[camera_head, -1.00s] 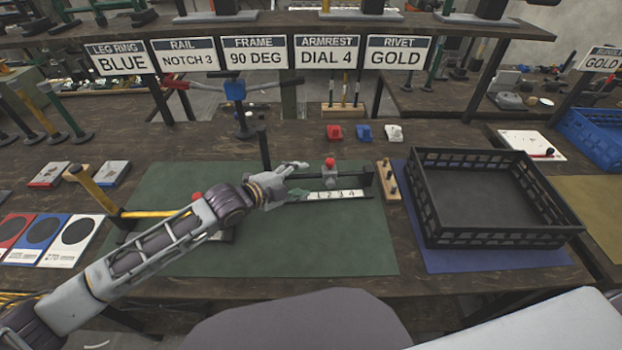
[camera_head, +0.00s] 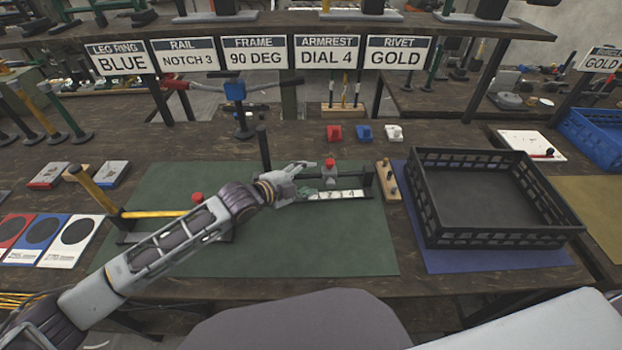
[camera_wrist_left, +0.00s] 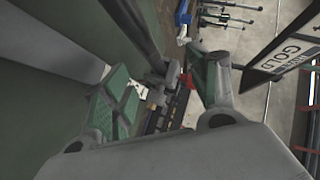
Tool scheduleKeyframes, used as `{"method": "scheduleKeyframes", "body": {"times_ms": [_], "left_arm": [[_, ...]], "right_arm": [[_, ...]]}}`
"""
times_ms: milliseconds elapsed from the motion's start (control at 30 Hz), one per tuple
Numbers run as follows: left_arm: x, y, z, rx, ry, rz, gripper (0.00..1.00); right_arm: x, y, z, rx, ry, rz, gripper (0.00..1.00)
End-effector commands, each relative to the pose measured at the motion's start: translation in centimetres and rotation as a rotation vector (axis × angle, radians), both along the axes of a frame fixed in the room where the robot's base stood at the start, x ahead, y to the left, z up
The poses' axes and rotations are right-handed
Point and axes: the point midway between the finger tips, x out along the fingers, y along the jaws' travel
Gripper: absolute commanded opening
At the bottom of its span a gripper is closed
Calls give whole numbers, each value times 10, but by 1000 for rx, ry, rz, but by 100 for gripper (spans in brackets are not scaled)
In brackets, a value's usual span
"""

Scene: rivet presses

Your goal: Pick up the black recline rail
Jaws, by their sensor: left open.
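A black rail fixture (camera_head: 367,183) with a white strip numbered up to 4 (camera_head: 345,194) and a red knob (camera_head: 330,163) lies on the green mat. I cannot tell the recline rail apart from the rest of the fixture. My left gripper (camera_head: 311,180) is open at the fixture's left end, its fingers covering the start of the strip. In the left wrist view, the green-padded fingers (camera_wrist_left: 165,97) are spread, with dark rail parts (camera_wrist_left: 162,112) and the red knob (camera_wrist_left: 187,82) showing between them. I cannot tell whether they touch. My right gripper is out of view.
A black post (camera_head: 263,148) stands close behind the left gripper. A wooden block with pegs (camera_head: 388,180) and a black crate (camera_head: 430,217) are to the right. Red, blue and white small parts (camera_head: 364,132) sit behind. The front of the green mat (camera_head: 310,245) is clear.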

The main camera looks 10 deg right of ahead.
Motion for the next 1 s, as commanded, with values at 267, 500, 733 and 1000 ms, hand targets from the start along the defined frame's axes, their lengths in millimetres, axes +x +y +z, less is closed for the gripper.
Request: {"method": "scheduleKeyframes", "body": {"times_ms": [267, 500, 733, 1000], "left_arm": [[10, -18, -9, -1, 1, 0, 59], [15, -26, -13, 1, -1, 1, 59], [16, -27, -14, 1, -1, 1, 59], [16, -27, -14, 1, -1, 1, 58]], "right_arm": [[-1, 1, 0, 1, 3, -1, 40], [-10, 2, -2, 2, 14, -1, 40], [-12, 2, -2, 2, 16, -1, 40], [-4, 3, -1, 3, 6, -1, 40]]}}
